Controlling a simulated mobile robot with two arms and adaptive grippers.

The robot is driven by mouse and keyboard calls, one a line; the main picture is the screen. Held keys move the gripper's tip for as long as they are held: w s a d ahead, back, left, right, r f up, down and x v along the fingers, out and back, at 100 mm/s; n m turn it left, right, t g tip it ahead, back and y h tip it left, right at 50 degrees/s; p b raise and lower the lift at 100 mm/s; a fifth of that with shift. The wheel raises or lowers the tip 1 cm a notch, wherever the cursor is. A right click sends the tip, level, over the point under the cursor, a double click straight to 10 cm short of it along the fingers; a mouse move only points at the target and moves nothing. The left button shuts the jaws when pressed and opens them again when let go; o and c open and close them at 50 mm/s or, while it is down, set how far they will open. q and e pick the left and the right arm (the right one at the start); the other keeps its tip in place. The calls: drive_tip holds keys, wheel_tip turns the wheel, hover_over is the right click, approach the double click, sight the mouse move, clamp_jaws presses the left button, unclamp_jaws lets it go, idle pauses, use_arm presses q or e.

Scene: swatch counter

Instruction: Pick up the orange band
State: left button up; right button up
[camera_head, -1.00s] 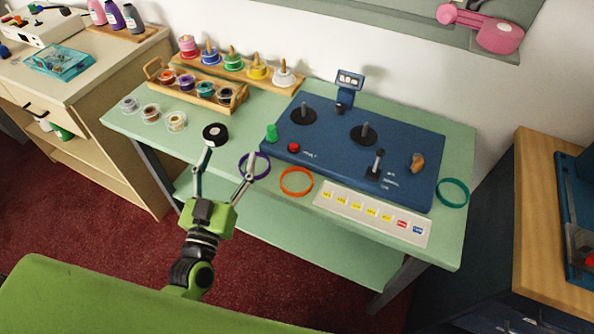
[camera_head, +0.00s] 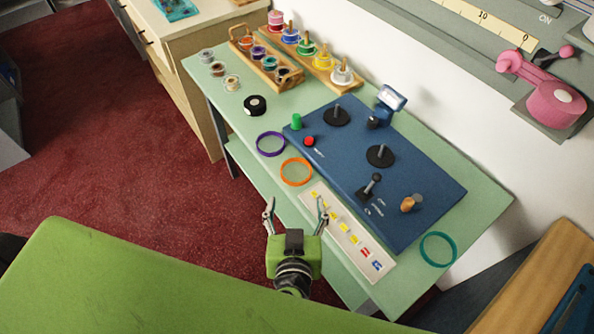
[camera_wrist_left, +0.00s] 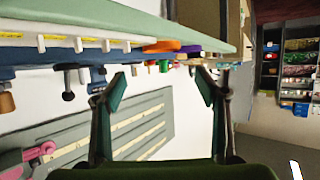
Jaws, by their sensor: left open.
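The orange band (camera_head: 296,172) is a ring lying flat on the green table (camera_head: 229,118), near its front edge. It also shows edge-on in the left wrist view (camera_wrist_left: 162,47). A purple band (camera_head: 271,144) lies just to its upper left, and a teal band (camera_head: 437,249) lies at the table's right end. My left gripper (camera_head: 296,206) is open and empty, below the orange band in the head view and apart from it. In the left wrist view its two fingers (camera_wrist_left: 165,92) are spread, with the band beyond them. My right gripper is not in view.
A white strip with coloured labels (camera_head: 345,232) lies right of the orange band. Behind it stands a blue panel (camera_head: 420,190) with upright pegs and a lever. A black roll (camera_head: 255,105) and wooden spool racks (camera_head: 265,62) are farther left.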

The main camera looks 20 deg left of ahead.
use_arm(q)
drive_tip(key=x, duration=0.6)
drive_tip(key=shift+w, duration=0.15)
drive_tip(key=shift+w+a+f, duration=0.2)
drive_tip(key=shift+w+f, duration=0.05)
drive_tip(key=shift+w, duration=0.2)
drive_tip(key=x, duration=0.5)
drive_tip(key=shift+s, duration=0.1)
drive_tip(key=c, duration=0.5)
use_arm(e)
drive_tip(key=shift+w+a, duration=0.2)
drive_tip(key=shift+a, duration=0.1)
